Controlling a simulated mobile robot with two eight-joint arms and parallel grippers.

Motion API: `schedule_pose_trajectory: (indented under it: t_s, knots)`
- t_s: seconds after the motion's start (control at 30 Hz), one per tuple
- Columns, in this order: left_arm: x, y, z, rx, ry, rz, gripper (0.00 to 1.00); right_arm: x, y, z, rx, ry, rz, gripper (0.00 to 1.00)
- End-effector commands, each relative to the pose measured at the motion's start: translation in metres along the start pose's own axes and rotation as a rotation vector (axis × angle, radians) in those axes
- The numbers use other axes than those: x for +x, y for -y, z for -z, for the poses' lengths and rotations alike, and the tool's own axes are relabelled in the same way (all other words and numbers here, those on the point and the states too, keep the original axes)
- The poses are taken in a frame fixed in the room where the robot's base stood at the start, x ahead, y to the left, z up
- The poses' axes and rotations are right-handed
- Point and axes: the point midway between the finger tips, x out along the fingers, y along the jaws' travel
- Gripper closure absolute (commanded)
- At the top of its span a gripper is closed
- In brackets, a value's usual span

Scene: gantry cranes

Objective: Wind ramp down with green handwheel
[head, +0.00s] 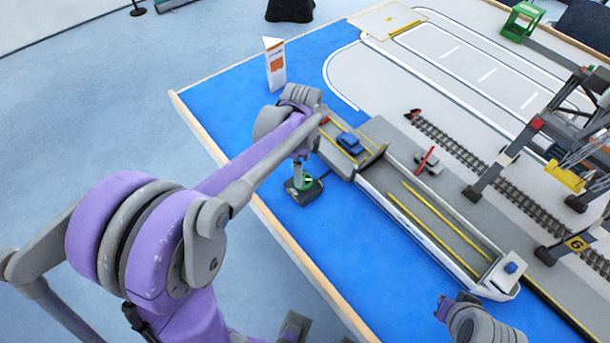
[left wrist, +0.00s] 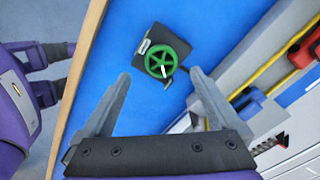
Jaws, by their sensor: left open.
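The green handwheel (head: 306,182) sits on a small dark box (head: 302,195) near the blue table's edge. In the left wrist view the wheel (left wrist: 166,62) faces the camera, with a small crank knob, on its dark box (left wrist: 140,42). My left gripper (head: 298,172) is over the box, its fingers mostly hidden by the wrist. In the left wrist view this gripper (left wrist: 160,78) is open and empty, the wheel showing between and just beyond its fingertips. The grey ramp section (head: 372,134) with yellow lines is beside a blue car (head: 349,142); its tilt is unclear.
A long grey ship (head: 430,232) lies right of the box. An orange-and-white sign (head: 274,64) stands behind my left arm. Crane legs (head: 505,165) and rails (head: 480,160) are on the right. My right arm's end (head: 475,318) shows at the bottom. Blue table is clear below the box.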

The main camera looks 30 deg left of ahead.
Motion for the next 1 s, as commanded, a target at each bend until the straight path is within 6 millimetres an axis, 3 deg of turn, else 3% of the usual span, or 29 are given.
schedule_pose_trajectory:
  t_s: [0.1,0.3,0.7,1.0]
  knots:
    - [0.024,0.000,0.000,0.000,0.000,0.000,0.04,0.002,0.000,-0.002,0.000,0.001,0.000,1.00]
    - [0.047,0.000,0.000,-0.001,0.000,0.001,0.04,0.004,0.000,-0.003,0.000,0.002,0.000,1.00]
    - [0.054,0.000,0.000,-0.001,0.000,0.001,0.06,0.004,0.000,-0.003,0.000,0.002,0.000,1.00]
    - [0.053,0.000,0.000,-0.001,0.000,0.002,0.60,0.004,0.000,-0.003,0.000,0.002,0.000,1.00]
